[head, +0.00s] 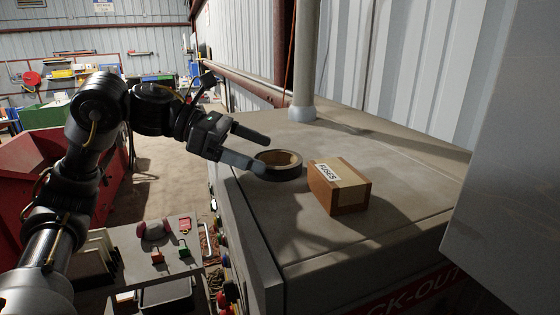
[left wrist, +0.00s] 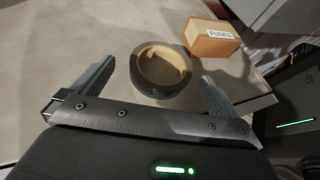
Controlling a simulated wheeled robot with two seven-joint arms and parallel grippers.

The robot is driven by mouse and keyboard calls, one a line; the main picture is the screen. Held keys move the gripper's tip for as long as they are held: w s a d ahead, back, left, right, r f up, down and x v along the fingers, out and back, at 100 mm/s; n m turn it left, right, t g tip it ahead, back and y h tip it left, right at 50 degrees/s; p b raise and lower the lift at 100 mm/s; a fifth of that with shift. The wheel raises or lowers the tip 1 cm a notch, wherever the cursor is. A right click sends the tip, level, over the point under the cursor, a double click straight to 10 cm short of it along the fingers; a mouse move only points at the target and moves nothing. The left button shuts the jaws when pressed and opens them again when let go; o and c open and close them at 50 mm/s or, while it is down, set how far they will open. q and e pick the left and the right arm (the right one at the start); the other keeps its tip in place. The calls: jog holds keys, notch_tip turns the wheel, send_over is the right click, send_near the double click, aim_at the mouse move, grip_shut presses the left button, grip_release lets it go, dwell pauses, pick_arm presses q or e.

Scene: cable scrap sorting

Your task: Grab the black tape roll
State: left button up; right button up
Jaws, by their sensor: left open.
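The black tape roll (head: 278,173) lies flat on top of the grey cabinet, and its brown inner core shows. My left gripper (head: 266,154) is open at the roll's left side in the head view, with its fingers pointing toward it. In the left wrist view, the tape roll (left wrist: 160,93) sits just ahead of and between the two spread fingers of my left gripper (left wrist: 161,82). I cannot tell whether a finger touches the roll. Nothing is held. My right gripper is not in view.
A cardboard box labelled FUSES (head: 339,187) stands close to the right of the roll. A grey post (head: 303,90) rises behind it on the cabinet top (head: 400,170). A small table with tools (head: 165,245) stands lower left, beside a red bin (head: 40,165).

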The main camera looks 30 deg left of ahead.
aim_at(278, 158)
pick_arm(q)
jog(key=p+x, duration=0.1)
jog(key=x, duration=0.1)
jog(key=p+x, duration=0.2)
jog(key=shift+d+r, duration=0.1)
jog(key=shift+d, duration=0.25)
jog(key=shift+w+d+p, duration=0.15)
jog(key=shift+d+p, duration=0.05)
jog(key=shift+p, duration=0.1)
jog(key=shift+a+f, duration=0.15)
jog(key=shift+f, duration=0.05)
jog(key=shift+c, duration=1.8)
jog(key=c, duration=0.7)
